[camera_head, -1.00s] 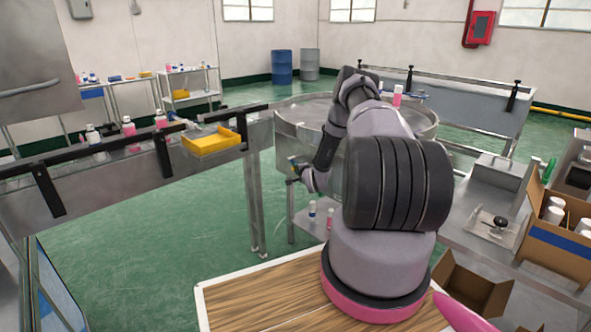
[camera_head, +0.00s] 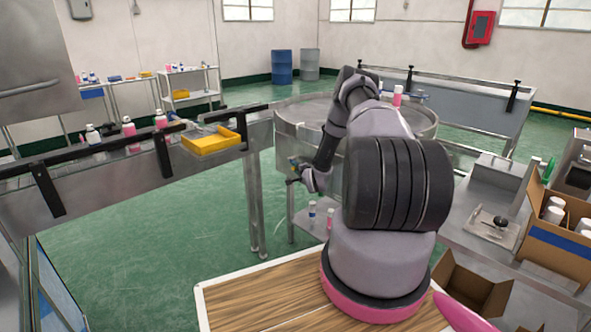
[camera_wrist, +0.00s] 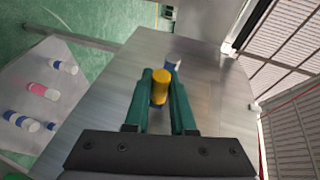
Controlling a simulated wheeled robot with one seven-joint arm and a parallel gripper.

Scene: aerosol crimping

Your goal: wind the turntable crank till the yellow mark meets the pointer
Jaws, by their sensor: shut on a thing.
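The turntable (camera_head: 283,130) is a wide round metal table with a raised rim, behind my arm in the head view. My gripper (camera_head: 293,164) is low at its near left side. In the wrist view, my gripper's green fingers (camera_wrist: 160,88) are shut on an upright yellow-orange knob (camera_wrist: 160,84), which looks like the crank's handle. The crank's arm is hidden below the knob and fingers. A small blue and white piece (camera_wrist: 173,66) shows just past the knob; I cannot tell what it is. I cannot make out the yellow mark or the pointer in either view.
A pink bottle (camera_head: 397,97) stands at the turntable. A conveyor with black rails (camera_head: 165,155) and a yellow tray (camera_head: 211,141) lies to the left. An open cardboard box (camera_head: 548,240) is at the right.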

